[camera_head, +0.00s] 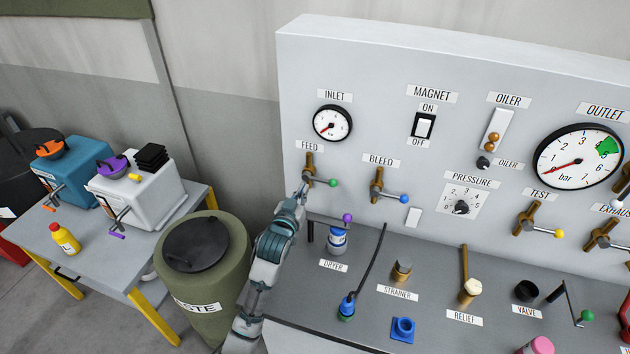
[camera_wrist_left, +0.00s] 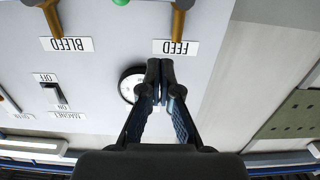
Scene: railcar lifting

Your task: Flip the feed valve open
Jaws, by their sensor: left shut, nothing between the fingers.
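The feed valve (camera_head: 310,167) is a brass fitting under the FEED label on the grey panel. Its lever points right and slightly down, ending in a green knob (camera_head: 333,183). My left gripper (camera_head: 302,190) is close to the valve, just below and left of it in the head view; I cannot tell whether it touches. In the left wrist view, which is upside down, the fingers (camera_wrist_left: 160,68) are shut and empty, in front of the inlet gauge (camera_wrist_left: 130,84). The brass feed valve (camera_wrist_left: 181,18) shows at the top edge there. My right gripper is not in view.
The bleed valve (camera_head: 377,185) with a blue knob is right of the feed valve. Below, the bench (camera_head: 430,270) holds a dryer bottle (camera_head: 337,240), strainer and relief parts. A green waste bin (camera_head: 205,290) and a side table (camera_head: 110,258) stand left.

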